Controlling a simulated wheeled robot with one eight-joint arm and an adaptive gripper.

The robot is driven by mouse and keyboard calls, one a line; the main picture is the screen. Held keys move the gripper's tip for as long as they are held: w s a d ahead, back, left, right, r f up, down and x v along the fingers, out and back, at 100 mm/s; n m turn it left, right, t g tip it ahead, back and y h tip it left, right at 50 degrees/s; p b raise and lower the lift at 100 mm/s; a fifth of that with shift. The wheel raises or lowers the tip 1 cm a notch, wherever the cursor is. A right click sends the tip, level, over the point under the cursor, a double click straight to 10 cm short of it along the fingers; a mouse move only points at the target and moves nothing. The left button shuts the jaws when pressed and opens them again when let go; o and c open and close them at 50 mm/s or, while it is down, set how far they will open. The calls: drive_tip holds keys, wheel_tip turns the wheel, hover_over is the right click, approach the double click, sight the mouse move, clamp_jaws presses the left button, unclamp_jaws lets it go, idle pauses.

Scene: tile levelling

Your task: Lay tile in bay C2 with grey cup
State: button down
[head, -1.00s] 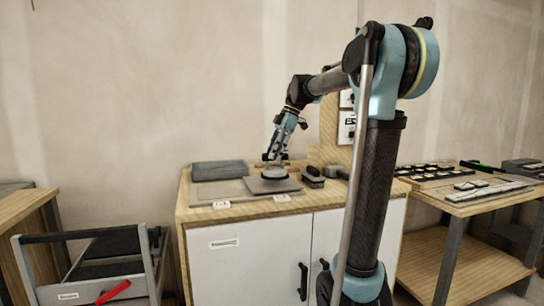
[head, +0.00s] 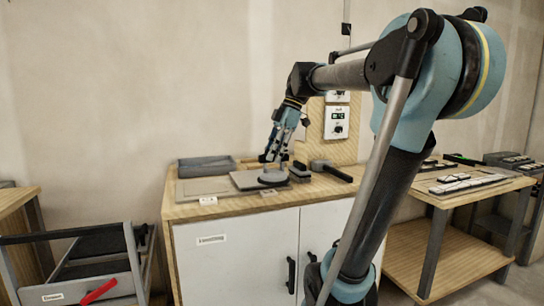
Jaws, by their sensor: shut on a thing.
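My gripper (head: 272,161) points down over the right part of the worktop and is shut on the grey cup (head: 272,178), a round grey disc. The cup is low over the front right part of a dark grey tile (head: 243,182); I cannot tell whether it touches it. The tile lies at the right of a flat, lighter grey bed (head: 203,187). Two small white labels, one at the left (head: 208,201) and one at the right (head: 268,192), lie along the front edge; their text is too small to read, so I cannot tell which bay is C2.
A dark brush-like block (head: 299,174) and a mallet (head: 331,170) lie to the right. A cart (head: 84,262) with a red handle stands left; a bench (head: 465,193) with several strips stands right.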

drive_tip(key=shift+r, duration=3.2)
